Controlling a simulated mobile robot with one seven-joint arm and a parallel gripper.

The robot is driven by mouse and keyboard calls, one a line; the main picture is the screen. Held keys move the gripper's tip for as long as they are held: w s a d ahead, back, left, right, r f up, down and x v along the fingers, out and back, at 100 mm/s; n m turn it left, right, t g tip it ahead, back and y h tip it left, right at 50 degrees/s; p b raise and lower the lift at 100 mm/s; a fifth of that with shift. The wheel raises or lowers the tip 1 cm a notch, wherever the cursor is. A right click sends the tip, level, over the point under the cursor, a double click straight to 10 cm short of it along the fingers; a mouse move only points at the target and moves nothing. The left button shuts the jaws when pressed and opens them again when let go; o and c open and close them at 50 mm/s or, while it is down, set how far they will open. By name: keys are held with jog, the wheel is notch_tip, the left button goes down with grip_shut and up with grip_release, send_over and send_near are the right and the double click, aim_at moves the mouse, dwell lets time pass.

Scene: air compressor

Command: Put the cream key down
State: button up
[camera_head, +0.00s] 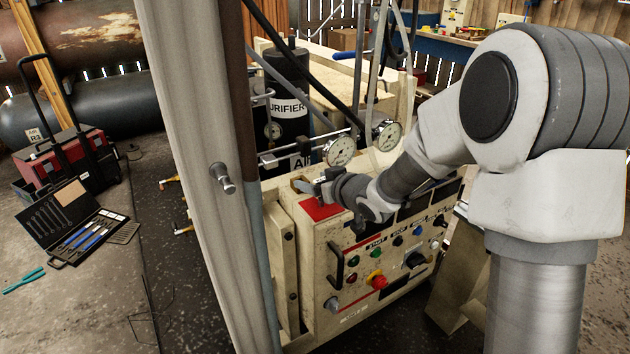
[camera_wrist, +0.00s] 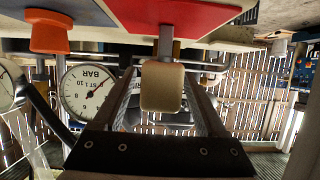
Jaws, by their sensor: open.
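The cream key (camera_wrist: 162,88) has a rounded tan head and a grey shaft. In the wrist view its shaft reaches the red pad (camera_wrist: 180,14), and its head lies between my fingers. My gripper (camera_wrist: 164,80) is open, with one dark finger on each side of the key head and not closed on it. In the head view my gripper (camera_head: 312,186) is low over the red pad (camera_head: 322,209) on top of the cream compressor cabinet. The key is too small there to make out clearly.
Pressure gauges (camera_head: 340,151) and pipes stand just behind the pad. The control panel with a red stop button (camera_head: 379,282) is on the cabinet front. A grey post (camera_head: 190,170) rises at left. An orange part (camera_wrist: 48,32) shows beside the gripper in the wrist view.

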jog(key=p+v, duration=0.3)
jog(key=v, duration=0.9)
jog(key=shift+d, duration=0.15)
jog(key=s+d+r+m+h, duration=0.2)
jog(key=s+d+r+h, duration=0.15)
jog(key=d, duration=0.25)
jog(key=s+d+r+m+h, duration=0.2)
jog(key=s+d+r+h, duration=0.1)
jog(key=d+h, duration=0.25)
jog(key=s+r+m+g+y, duration=0.1)
jog(key=s+g, duration=0.4)
jog(key=s, duration=1.3)
jog(key=shift+s+a+m+g+y, duration=0.3)
jog(key=shift+s+m, duration=0.05)
jog(key=shift+m, duration=0.55)
